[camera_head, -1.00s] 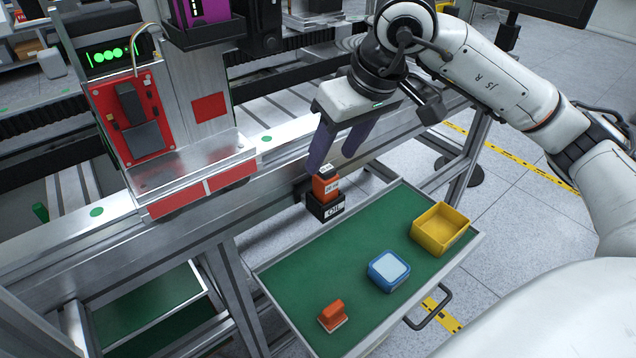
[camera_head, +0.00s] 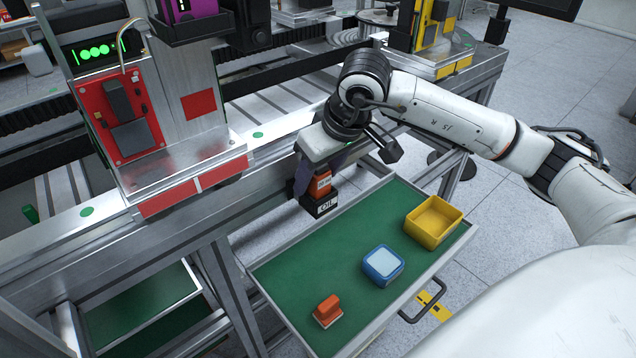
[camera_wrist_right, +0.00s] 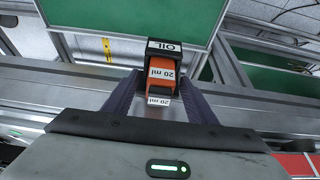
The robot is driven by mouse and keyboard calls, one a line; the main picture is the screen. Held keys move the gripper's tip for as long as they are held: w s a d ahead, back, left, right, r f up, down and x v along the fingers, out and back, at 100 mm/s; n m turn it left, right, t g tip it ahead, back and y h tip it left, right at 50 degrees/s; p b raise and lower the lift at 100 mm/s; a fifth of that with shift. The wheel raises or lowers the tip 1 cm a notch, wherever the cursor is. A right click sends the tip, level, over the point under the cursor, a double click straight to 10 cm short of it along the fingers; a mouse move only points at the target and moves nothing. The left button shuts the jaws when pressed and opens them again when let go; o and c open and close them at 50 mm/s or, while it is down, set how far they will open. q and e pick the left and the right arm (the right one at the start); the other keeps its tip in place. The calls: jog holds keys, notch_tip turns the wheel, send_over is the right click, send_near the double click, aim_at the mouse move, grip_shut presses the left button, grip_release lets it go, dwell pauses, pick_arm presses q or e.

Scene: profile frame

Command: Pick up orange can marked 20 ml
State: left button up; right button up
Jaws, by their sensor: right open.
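The orange can (camera_head: 321,186), marked 20 ml, stands in a black holder (camera_head: 321,207) labelled OIL on the side of the metal frame. In the right wrist view the can (camera_wrist_right: 161,75) sits between the two dark fingers, with its 20 ml labels facing the camera. My right gripper (camera_head: 318,184) is open, with its fingers on either side of the can. Whether the fingers touch the can cannot be told. The gripper body and fingers hide part of the can in the head view. My left gripper is not in view.
A green-topped tray (camera_head: 300,270) lies below and right of the holder. It carries a yellow bin (camera_head: 433,222), a blue box (camera_head: 383,265) and an orange block-like item (camera_head: 328,311). A metal frame with a red panel (camera_head: 127,119) stands at the left.

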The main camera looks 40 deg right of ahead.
jog(key=c, duration=1.2)
jog(key=shift+r+p, duration=0.35)
jog(key=shift+r, duration=4.7)
jog(key=shift+c, duration=0.2)
